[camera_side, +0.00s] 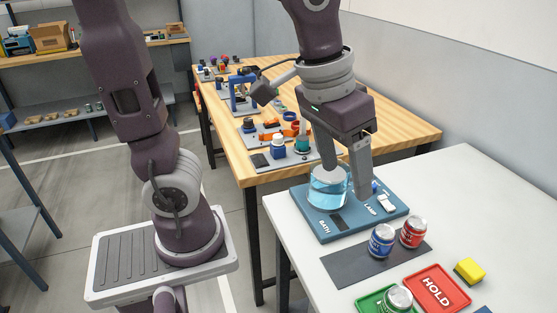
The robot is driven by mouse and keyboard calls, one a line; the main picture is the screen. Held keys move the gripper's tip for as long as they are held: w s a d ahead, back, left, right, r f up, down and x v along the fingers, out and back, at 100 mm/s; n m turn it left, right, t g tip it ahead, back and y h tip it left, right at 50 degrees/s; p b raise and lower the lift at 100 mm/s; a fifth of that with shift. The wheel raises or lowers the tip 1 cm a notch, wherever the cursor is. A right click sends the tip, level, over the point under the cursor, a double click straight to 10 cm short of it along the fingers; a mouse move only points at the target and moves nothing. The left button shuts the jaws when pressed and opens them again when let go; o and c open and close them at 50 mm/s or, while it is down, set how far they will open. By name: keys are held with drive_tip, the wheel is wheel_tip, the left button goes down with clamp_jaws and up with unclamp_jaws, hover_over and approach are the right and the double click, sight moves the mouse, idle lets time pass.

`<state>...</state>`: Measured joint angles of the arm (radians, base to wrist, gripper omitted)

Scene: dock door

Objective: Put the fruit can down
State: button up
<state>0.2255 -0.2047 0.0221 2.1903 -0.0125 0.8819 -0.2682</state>
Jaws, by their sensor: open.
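Three small metal-topped cans show, and their labels are too small to tell which is the fruit can. A blue can (381,241) and a red can (413,232) stand upright side by side on a dark grey mat (345,268). A third can (398,298) stands in the green tray (372,303) at the bottom edge. My gripper (346,180) is open, with its fingers pointing down over the blue bath-and-lamp board, behind and left of the cans. I see no can between the fingers. One finger overlaps the top of the water beaker in the picture; I cannot tell whether they touch.
The glass beaker (328,190) of blue liquid stands on the blue board (352,224), near a white switch (387,202). A red HOLD tray (437,289) and a yellow block (469,271) lie at the right. The white table (480,205) is clear behind them.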

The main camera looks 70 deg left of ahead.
drive_tip(key=s+a+t, duration=0.2)
drive_tip(key=s+a, duration=0.3)
drive_tip(key=s, duration=0.4)
drive_tip(key=shift+s+a+r+m+t+y, duration=0.2)
drive_tip(key=shift+s+m+t+y, duration=0.1)
drive_tip(key=shift+m+y, duration=0.1)
